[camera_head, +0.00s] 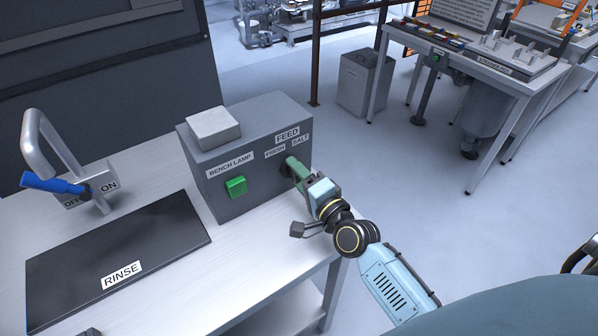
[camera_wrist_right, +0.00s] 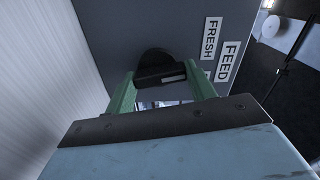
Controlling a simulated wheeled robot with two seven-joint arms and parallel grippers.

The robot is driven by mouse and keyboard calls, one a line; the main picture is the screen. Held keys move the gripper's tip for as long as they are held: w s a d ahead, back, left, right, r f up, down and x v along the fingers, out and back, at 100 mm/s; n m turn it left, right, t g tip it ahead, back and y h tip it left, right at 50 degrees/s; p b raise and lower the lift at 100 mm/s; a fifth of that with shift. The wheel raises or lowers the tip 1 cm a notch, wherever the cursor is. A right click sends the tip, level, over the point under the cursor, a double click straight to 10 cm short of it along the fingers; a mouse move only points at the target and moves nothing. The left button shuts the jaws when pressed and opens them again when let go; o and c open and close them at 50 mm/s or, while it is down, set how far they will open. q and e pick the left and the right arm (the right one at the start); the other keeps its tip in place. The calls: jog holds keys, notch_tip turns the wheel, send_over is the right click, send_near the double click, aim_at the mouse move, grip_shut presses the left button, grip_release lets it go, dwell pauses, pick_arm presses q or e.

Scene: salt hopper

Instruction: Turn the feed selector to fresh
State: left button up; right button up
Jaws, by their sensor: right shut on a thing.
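The grey control box (camera_head: 255,165) stands on the bench with the labels FEED (camera_head: 287,134), FRESH (camera_head: 275,152) and SALT (camera_head: 300,140) on its front. My right gripper (camera_head: 291,165) is at the front below these labels and hides most of the selector in the head view. In the right wrist view, the black selector knob (camera_wrist_right: 155,66) sits between the green fingers of my right gripper (camera_wrist_right: 160,90), which is shut on it. The knob's white mark lies toward the right of that view; I cannot tell which label it points at. My left gripper is not seen.
A green bench lamp button (camera_head: 236,187) is left of the selector, and a pale block (camera_head: 213,128) is on the box top. A blue-handled lever (camera_head: 55,184) and a dark RINSE mat (camera_head: 170,236) are at left.

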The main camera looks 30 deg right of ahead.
jog(key=n+p, duration=0.2)
jog(key=n, duration=0.2)
jog(key=shift+n, duration=0.4)
jog(key=shift+f, duration=0.1)
dwell(0.3)
jog(key=o, duration=1)
jog(key=shift+s, duration=0.15)
jog(key=s, duration=0.4)
jog(key=s+d, duration=0.1)
jog(key=s, duration=0.8)
jog(key=shift+d, duration=0.4)
